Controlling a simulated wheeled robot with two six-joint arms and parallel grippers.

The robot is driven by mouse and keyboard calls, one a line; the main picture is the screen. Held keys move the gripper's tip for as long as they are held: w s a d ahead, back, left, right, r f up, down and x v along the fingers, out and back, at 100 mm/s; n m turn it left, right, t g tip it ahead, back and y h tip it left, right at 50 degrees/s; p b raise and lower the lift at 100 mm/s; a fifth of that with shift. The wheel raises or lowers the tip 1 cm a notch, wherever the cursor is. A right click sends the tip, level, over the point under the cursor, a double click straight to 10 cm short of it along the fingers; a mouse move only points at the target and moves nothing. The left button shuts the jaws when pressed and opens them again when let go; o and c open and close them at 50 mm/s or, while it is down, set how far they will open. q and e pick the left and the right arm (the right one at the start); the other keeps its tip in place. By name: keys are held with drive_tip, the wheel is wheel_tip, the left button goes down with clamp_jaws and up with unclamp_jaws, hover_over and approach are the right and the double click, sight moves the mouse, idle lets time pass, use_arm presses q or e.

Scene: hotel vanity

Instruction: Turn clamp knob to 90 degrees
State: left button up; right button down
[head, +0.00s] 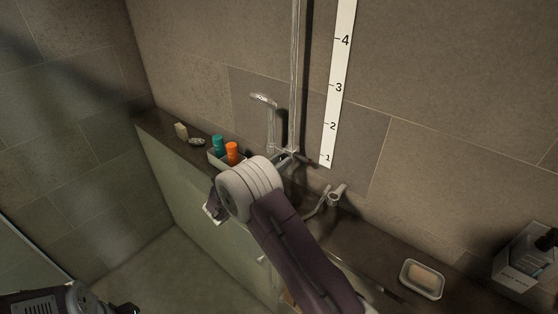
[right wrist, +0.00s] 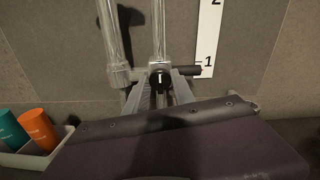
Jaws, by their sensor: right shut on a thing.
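The clamp knob (right wrist: 159,77) is a small dark round knob with a pale mark that stands about upright in the right wrist view. It sits at the foot of the clear vertical rail (right wrist: 158,28); the rail also shows in the head view (head: 294,75). My right gripper (right wrist: 162,84) reaches up to the knob with a grey finger on each side and is shut on it. In the head view the clamp (head: 288,154) shows just past my right wrist, which hides the fingers and most of the knob. My left gripper's fingers are not in view.
A white numbered scale (head: 339,85) is on the wall right of the rail. A tray (right wrist: 50,155) with a teal bottle (head: 218,145) and an orange bottle (head: 232,153) stands left. A faucet (head: 336,195), soap dish (head: 422,279) and box (head: 522,257) stand right.

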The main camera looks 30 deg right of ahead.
drive_tip(key=m+b, duration=1.7)
drive_tip(key=b, duration=0.9)
drive_tip(key=shift+r+m, duration=0.15)
drive_tip(key=shift+m, duration=0.25)
drive_tip(key=shift+r, duration=0.15)
drive_tip(key=c, duration=1.1)
unclamp_jaws()
drive_tip(key=shift+o, duration=0.2)
drive_tip(key=shift+w+f, duration=0.1)
drive_tip(key=shift+f, duration=0.1)
